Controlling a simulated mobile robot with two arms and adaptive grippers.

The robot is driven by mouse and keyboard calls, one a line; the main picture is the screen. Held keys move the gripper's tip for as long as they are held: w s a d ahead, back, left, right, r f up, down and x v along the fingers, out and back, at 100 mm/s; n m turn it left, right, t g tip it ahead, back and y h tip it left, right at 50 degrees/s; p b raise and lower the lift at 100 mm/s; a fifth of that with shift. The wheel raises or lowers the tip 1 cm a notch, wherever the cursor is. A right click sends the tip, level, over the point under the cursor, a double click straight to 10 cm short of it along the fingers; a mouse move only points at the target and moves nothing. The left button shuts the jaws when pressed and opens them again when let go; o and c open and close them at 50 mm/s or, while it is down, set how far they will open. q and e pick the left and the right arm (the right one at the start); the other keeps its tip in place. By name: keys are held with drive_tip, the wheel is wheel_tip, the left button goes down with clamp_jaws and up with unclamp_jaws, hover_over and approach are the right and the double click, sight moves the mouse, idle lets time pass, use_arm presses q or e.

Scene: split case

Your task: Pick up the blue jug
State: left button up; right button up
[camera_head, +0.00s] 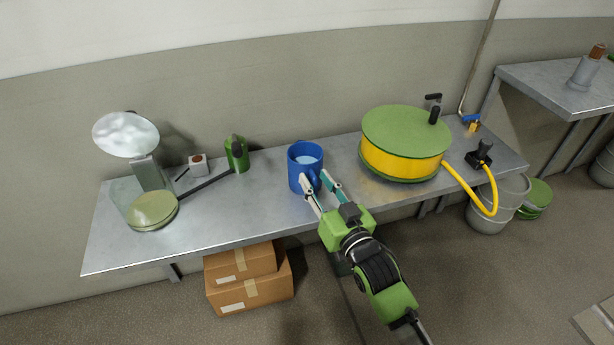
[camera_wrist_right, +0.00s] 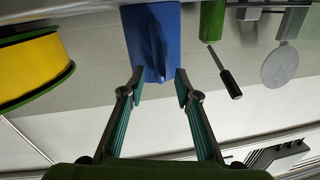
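In the right wrist view the jug (camera_wrist_right: 140,28) is at the top centre. The fingers (camera_wrist_right: 158,85) are open there, one on each side of the handle, with gaps visible. I cannot tell how far the fingertips reach past the handle. My left gripper is not in view.
A yellow and green hose reel (camera_head: 400,160) stands to the right of the jug. Cardboard boxes (camera_head: 250,290) are under the table. The table around the jug is clear.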

clamp_jaws()
drive_tip(key=shift+r, duration=0.15)
